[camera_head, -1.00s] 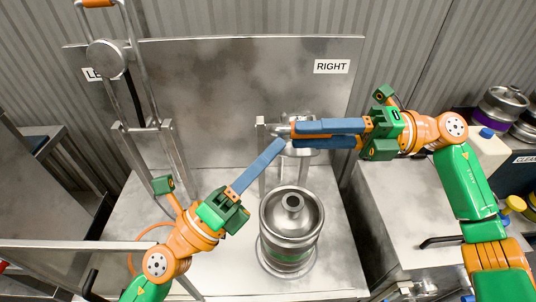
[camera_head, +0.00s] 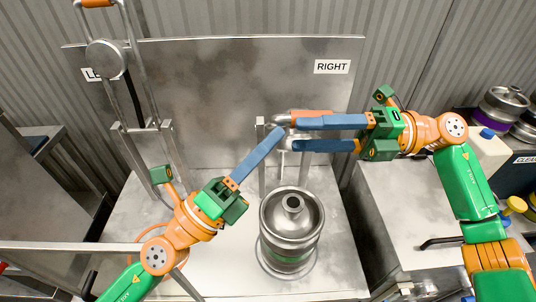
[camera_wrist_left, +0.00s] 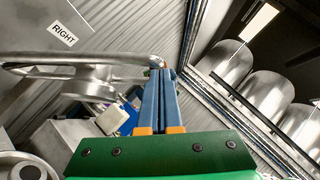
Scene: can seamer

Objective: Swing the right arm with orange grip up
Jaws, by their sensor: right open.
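The right swing arm lies low, pointing toward me, in front of the plate marked RIGHT; its orange grip (camera_head: 312,112) shows just behind my right gripper's fingers. My right gripper (camera_head: 288,134) is open, its blue fingers apart beside the end of the arm. My left gripper (camera_head: 279,132) reaches in from the lower left, its tips at the same end. In the left wrist view its two blue fingers (camera_wrist_left: 160,72) lie together, by the swing arm's metal frame (camera_wrist_left: 85,62). Whether they touch the frame is unclear. The arm's hinge is largely hidden.
A steel keg (camera_head: 291,215) stands below the grippers. The left swing arm (camera_head: 136,70) stands upright with its orange grip (camera_head: 97,3) at the top. The backplate (camera_head: 220,80) rises behind. A side bench (camera_head: 395,205) with containers is at the right.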

